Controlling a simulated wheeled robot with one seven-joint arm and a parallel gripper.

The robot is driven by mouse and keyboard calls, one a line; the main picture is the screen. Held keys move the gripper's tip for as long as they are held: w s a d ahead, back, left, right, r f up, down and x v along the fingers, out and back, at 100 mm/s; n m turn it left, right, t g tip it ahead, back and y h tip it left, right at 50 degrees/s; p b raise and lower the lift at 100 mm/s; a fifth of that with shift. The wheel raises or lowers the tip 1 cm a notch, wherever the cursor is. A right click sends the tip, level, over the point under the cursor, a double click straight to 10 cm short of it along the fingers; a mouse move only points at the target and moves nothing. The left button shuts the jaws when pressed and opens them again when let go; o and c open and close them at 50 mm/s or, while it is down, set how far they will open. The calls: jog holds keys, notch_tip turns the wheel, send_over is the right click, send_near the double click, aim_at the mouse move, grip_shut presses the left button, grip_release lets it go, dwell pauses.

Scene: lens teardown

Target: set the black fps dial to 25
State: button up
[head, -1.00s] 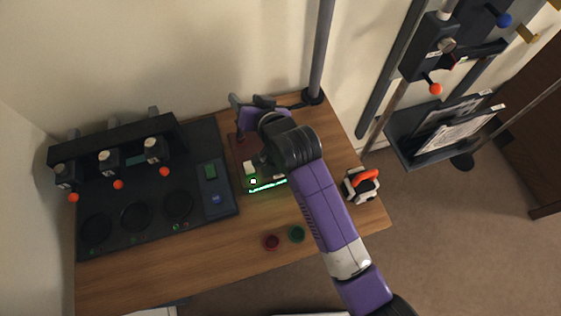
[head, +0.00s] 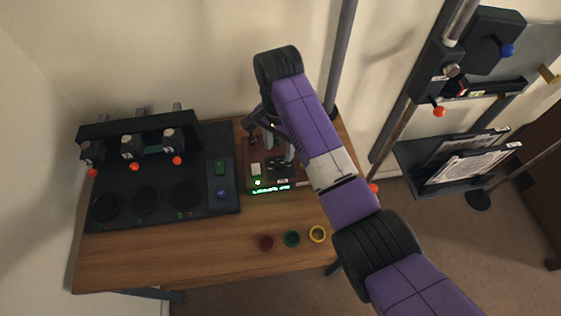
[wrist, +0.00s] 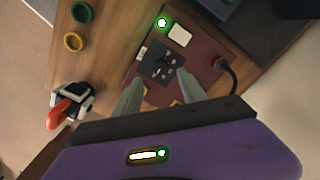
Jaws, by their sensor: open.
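The black fps dial (wrist: 162,68) sits on a dark square plate with pale marks, on a red-brown box (wrist: 200,47). My gripper (wrist: 155,84) is open in the wrist view, its two grey fingers pointing at the dial's near side, one on each side of it. No contact is visible, and the dial's setting is too small to read. In the head view the box (head: 254,148) stands at the back of the table, with the dial (head: 275,163) partly hidden by my arm. A lit green display (head: 270,189) is on its front edge.
A white button (wrist: 180,35) and green light (wrist: 162,22) are beside the dial; a cable plug (wrist: 219,63) is at the box's other side. A dark console (head: 150,200) stands left.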

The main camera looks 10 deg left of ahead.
aim_at(279, 164)
notch_tip(279, 164, down, 7)
jog(key=shift+f+p, duration=0.2)
jog(key=shift+p, duration=0.1)
grip_shut()
dwell(0.3)
